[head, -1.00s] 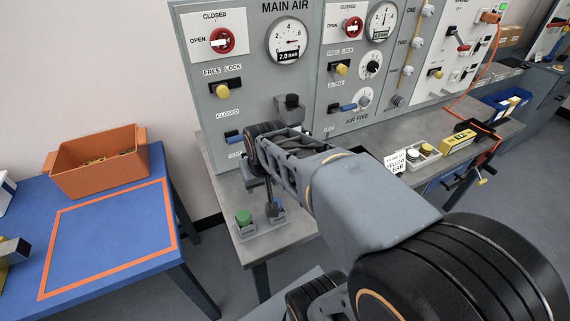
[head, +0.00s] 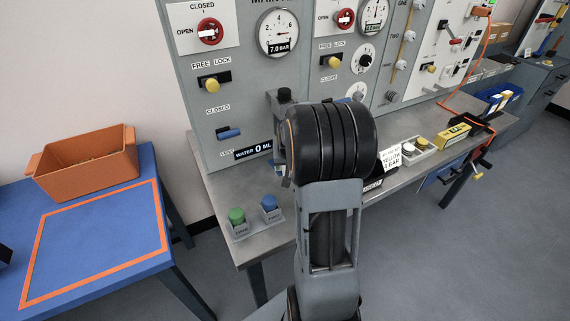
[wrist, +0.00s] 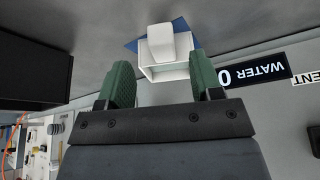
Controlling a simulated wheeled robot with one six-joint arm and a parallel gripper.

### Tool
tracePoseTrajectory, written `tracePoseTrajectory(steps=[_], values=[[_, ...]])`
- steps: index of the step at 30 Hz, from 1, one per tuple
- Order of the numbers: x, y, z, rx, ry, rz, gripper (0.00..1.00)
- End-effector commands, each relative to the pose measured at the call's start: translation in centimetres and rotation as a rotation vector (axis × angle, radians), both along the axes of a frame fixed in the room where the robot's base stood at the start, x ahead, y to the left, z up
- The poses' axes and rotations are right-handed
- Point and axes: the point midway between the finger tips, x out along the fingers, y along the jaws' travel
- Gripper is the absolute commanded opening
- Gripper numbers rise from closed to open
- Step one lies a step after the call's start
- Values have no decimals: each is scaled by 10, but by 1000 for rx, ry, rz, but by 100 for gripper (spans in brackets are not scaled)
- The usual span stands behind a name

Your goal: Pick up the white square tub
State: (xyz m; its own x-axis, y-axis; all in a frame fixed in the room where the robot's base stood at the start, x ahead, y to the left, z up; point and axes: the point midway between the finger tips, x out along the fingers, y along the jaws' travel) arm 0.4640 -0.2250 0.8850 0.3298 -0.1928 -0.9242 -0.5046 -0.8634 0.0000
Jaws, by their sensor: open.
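A white box-like thing (wrist: 160,44), which looks like the white square tub, shows in the wrist view beyond my fingertips, near the middle. Part of it looks open, and a blue patch shows around it. My gripper (wrist: 161,72) is open, with its two green fingers apart on either side of the tub's near part in the picture. I see no contact, and the distance is hard to tell. In the head view my own arm hides the gripper and I cannot make out the tub.
The panel with a WATER label (head: 253,149) rises behind the grey bench (head: 222,188). Green (head: 236,216) and blue (head: 269,204) knobs stand at the bench's near left corner. An orange bin (head: 88,165) stands on the blue table (head: 95,235). A yellow box (head: 453,137) lies farther right.

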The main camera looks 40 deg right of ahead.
Motion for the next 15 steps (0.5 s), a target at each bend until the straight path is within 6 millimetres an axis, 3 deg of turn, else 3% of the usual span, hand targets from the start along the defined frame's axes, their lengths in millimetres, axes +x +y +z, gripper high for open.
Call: tracePoseTrajectory(steps=[5,15], values=[[3,-1,-9,0,1,1,60],[15,-5,-48,0,1,1,60]])
